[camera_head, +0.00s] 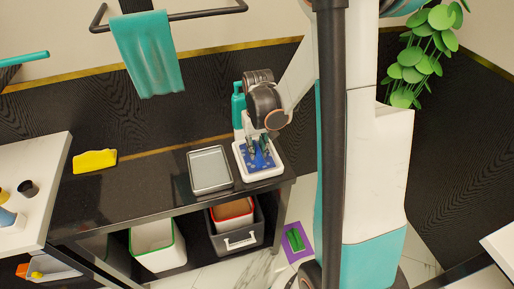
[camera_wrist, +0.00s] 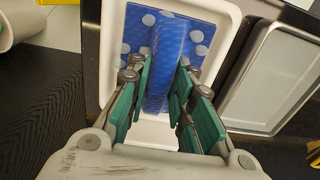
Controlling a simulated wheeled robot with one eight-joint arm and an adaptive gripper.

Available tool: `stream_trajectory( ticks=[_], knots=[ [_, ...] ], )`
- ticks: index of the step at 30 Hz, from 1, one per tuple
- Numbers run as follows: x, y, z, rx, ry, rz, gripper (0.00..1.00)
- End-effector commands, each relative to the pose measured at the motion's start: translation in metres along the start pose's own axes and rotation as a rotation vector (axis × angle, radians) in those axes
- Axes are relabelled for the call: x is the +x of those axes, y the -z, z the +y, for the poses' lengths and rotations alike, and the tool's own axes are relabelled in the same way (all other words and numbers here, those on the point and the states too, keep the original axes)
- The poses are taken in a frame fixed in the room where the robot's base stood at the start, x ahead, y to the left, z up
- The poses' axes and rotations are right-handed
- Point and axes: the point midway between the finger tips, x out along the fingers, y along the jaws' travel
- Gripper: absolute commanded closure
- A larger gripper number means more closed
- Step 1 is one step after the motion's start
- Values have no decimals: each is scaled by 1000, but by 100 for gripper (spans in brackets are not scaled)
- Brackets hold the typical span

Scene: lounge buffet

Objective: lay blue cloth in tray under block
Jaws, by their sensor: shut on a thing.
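The blue cloth with pale dots (camera_wrist: 190,35) lies spread in a white tray (camera_wrist: 229,25), its middle pinched up into a ridge. It also shows in the head view (camera_head: 249,162), in the white tray (camera_head: 266,174) at the right end of the dark counter. My gripper (camera_wrist: 160,95) points down over the tray, its green-padded fingers on both sides of the raised fold. In the head view my gripper (camera_head: 259,145) hides part of the cloth. I see no block on the cloth; which thing is the block I cannot tell.
An empty grey tray (camera_head: 210,170) stands just left of the white tray. A yellow object (camera_head: 94,160) lies farther left on the counter (camera_head: 140,185). Bins (camera_head: 157,245) stand below. A green thing on a purple mat (camera_head: 297,240) is low at the right. A teal towel (camera_head: 147,55) hangs behind.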

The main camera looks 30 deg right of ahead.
Motion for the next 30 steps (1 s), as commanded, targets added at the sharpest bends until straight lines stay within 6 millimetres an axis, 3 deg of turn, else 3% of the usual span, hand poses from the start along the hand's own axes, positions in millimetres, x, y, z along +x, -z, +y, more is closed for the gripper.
stream_trajectory(
  ticks=[24,25,27,28,30],
  knots=[
    [12,0,0,0,0,0,98],
    [12,0,0,0,0,0,77],
    [12,0,0,0,0,0,61],
    [12,0,0,0,0,0,55],
    [12,0,0,0,0,0,55]
  ],
)
